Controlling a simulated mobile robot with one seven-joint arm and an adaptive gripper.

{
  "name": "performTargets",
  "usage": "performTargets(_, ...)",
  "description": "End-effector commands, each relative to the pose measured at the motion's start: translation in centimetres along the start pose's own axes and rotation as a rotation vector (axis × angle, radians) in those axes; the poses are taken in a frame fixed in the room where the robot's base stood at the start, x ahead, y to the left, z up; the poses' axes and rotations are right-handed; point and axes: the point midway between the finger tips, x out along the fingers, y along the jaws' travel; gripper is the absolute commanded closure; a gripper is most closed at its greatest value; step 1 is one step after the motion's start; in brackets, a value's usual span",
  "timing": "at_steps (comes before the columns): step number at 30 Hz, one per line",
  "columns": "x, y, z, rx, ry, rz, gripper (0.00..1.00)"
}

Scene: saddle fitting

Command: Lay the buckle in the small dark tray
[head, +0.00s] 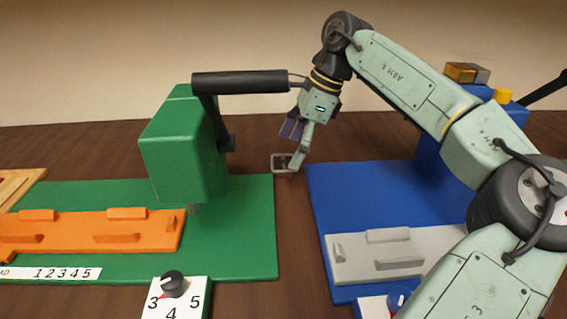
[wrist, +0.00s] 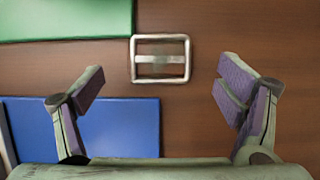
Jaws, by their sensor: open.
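The buckle is a square silver frame with a middle bar. In the head view the buckle (head: 274,163) is on the brown table near the gap between the green and blue machines, partly behind my gripper. In the wrist view the buckle (wrist: 160,59) lies flat, ahead of my fingertips and roughly centred between them. My gripper (head: 291,148) is open and empty, tilted down close to the buckle; its two purple-padded fingers stand wide apart in the wrist view (wrist: 160,90). I cannot make out a small dark tray in either view.
A green machine (head: 170,150) with a black handle stands left, with an orange fixture (head: 90,230) on its base. A blue base (head: 340,190) with a grey fixture (head: 375,255) lies right. A numbered dial (head: 173,285) is at the front. Brown table shows between the bases.

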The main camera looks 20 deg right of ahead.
Motion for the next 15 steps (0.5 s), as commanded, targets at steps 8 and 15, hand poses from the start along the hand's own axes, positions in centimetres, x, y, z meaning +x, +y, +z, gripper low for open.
performTargets(8, 2.8, 0.0, 0.1, 0.000, 0.000, 0.000, 0.13)
performTargets(15, 2.8, 0.0, 0.1, 0.000, 0.000, 0.000, 0.16)
